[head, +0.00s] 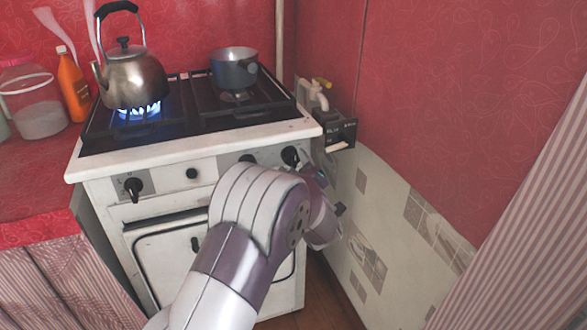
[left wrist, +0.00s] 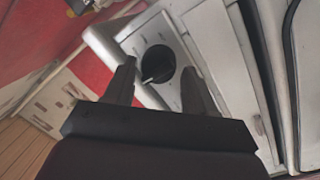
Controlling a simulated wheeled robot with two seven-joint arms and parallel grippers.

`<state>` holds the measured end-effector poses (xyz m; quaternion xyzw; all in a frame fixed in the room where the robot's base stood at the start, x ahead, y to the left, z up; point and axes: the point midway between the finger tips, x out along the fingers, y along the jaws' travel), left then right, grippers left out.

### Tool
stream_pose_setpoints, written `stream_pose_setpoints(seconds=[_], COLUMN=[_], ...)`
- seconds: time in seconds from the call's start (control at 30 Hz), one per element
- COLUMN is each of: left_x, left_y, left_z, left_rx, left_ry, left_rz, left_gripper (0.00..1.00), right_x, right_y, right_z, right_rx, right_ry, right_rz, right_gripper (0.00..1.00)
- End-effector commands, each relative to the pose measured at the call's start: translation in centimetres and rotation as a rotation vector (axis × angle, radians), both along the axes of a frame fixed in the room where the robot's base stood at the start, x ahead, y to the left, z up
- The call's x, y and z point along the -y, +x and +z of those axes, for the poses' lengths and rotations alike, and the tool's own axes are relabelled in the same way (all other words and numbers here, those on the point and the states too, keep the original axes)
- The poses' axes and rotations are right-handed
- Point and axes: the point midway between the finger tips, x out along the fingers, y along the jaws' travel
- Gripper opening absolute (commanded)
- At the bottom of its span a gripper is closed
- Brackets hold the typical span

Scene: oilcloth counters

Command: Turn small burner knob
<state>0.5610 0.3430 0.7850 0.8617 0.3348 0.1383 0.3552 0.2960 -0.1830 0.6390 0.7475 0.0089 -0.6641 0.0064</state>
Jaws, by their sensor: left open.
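The white stove (head: 95,168) has black knobs along its front panel. The rightmost knob (head: 290,156) shows just above my left arm in the head view. In the left wrist view a round black knob (left wrist: 158,58) with a pale pointer mark sits between the fingers, apart from both. My left gripper (head: 327,190) is at the stove's right front, partly hidden by its own wrist. The left wrist view shows its fingers (left wrist: 157,80) open and empty. Another knob (head: 248,158) is partly covered by my arm. My right gripper is not in view.
A kettle (head: 133,80) stands over a lit blue flame (head: 139,110) at the left burner. A pot (head: 234,68) stands at the back right. A tiled wall (head: 385,215) is close on the right. A bottle (head: 73,85) and jar (head: 35,100) stand left.

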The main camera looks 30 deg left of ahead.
Motion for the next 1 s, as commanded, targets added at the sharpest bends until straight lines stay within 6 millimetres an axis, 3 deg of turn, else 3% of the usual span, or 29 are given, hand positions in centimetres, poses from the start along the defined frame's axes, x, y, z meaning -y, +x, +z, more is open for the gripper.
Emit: stream_pose_setpoints(seconds=[0.13,0.4,0.47,0.53,0.77,1.0], left_x=[-1.0,-1.1,-1.1,-1.1,-1.1,-1.1], left_y=[1.1,1.3,1.3,1.3,1.3,1.2], left_z=[-0.1,0.1,0.0,0.0,0.1,0.3], left_rx=[0.001,-0.001,-0.001,-0.001,-0.009,-0.08], left_ry=[0.0,0.0,0.0,0.0,0.007,0.063], left_rz=[-0.001,-0.002,-0.002,-0.002,-0.002,-0.002], left_gripper=[0.55,0.55,0.39,0.16,0.16,0.16], right_x=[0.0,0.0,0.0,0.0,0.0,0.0], right_y=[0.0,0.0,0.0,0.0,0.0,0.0], right_z=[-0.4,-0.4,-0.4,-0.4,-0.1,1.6], right_rx=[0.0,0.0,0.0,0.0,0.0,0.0], right_ry=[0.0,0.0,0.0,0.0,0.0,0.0], right_rz=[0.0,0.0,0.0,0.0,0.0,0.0], right_gripper=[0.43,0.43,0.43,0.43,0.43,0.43])
